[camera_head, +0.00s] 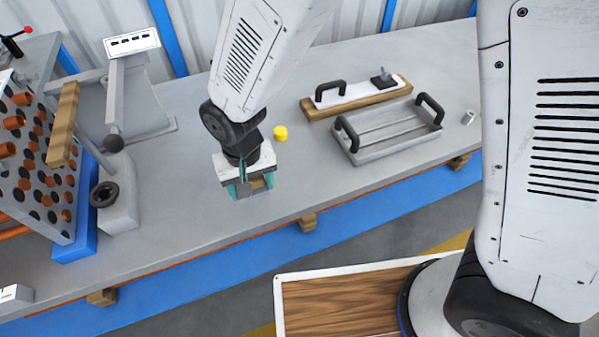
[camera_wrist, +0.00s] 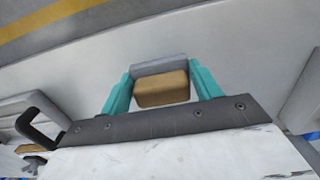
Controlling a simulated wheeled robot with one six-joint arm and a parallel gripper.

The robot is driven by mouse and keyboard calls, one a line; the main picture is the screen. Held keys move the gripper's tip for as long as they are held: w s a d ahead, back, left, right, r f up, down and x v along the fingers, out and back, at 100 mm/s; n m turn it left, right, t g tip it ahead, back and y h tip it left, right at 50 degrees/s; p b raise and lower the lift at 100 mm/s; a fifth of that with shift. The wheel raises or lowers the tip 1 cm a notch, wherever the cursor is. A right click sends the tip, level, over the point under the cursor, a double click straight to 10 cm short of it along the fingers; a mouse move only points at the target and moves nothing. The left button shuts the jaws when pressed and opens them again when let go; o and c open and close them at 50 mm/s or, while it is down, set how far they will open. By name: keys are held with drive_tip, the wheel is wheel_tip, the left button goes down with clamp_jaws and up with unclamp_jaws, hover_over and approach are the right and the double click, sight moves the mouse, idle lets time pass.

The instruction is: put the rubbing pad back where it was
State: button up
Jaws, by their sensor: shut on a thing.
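The rubbing pad (camera_head: 262,184) is a small block with a tan face and a grey layer. It sits between the teal fingers of my gripper (camera_head: 255,188), which is shut on it over the front middle of the grey bench. In the wrist view the pad (camera_wrist: 162,92) fills the space between both fingers of my gripper (camera_wrist: 164,82). I cannot tell whether the pad touches the bench top. My fingers hide part of it in the head view.
To the right lie a wooden board with a black handle (camera_head: 355,99) and a grey two-handled plate (camera_head: 392,133). A perforated plate with orange tubes (camera_head: 40,165) stands left.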

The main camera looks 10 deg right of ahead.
drive_tip(key=shift+s+a+f, duration=0.1)
drive_tip(key=shift+s+a, duration=0.1)
drive_tip(key=shift+s, duration=0.3)
drive_tip(key=shift+s+a+f, duration=0.1)
drive_tip(key=shift+s+a, duration=0.05)
drive_tip(key=shift+s, duration=0.3)
hover_over(300, 175)
drive_tip(key=shift+a+f, duration=0.1)
drive_tip(key=shift+f, duration=2.4)
drive_tip(key=o, duration=1)
drive_tip(key=shift+f, duration=0.15)
drive_tip(key=shift+o, duration=0.2)
